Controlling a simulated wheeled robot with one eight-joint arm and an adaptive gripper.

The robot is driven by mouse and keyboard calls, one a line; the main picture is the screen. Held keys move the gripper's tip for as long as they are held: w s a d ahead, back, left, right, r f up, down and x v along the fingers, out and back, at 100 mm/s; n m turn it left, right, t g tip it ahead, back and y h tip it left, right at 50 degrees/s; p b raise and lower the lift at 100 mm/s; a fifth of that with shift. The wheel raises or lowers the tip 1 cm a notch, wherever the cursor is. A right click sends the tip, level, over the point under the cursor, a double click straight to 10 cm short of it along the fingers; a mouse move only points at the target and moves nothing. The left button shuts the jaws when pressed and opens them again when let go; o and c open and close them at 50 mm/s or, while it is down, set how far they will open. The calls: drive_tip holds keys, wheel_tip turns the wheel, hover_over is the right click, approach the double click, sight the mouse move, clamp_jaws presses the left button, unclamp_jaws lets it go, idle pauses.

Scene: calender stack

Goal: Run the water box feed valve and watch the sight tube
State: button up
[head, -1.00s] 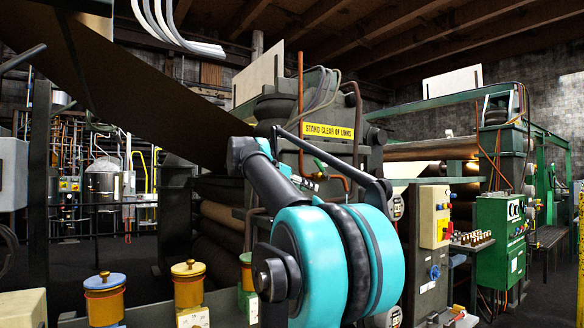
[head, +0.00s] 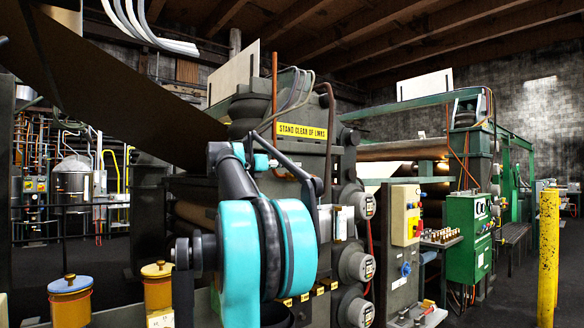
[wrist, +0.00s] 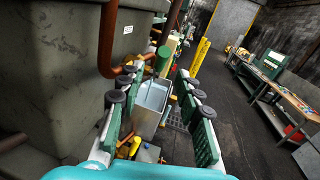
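My gripper (wrist: 157,80) is open in the wrist view, its two green-padded fingers apart with nothing held between them. Beyond and between the fingers is a grey, box-like thing (wrist: 153,97) with a pale bluish top. I cannot tell if it is the water box. A copper-brown pipe (wrist: 108,40) runs down the dark machine left of the fingers. A yellow part (wrist: 135,147) shows low between the fingers; I cannot tell if it is a valve handle. No feed valve or sight tube is clearly identifiable. My teal arm hides part of the machine in the head view.
The dark machine with a yellow "STAND CLEAR OF LINKS" sign (head: 302,131) stands close ahead. Right of it are a grey control panel (head: 405,245), a green cabinet (head: 470,238) and a yellow post (head: 548,255). Open floor and a workbench (wrist: 275,82) lie right in the wrist view.

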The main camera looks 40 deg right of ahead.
sight(293, 168)
drive_tip(key=x, duration=0.6)
drive_tip(key=shift+w+d, duration=0.1)
drive_tip(key=shift+d, duration=0.25)
drive_tip(key=shift+c, duration=0.6)
drive_tip(key=shift+f, duration=0.1)
clamp_jaws()
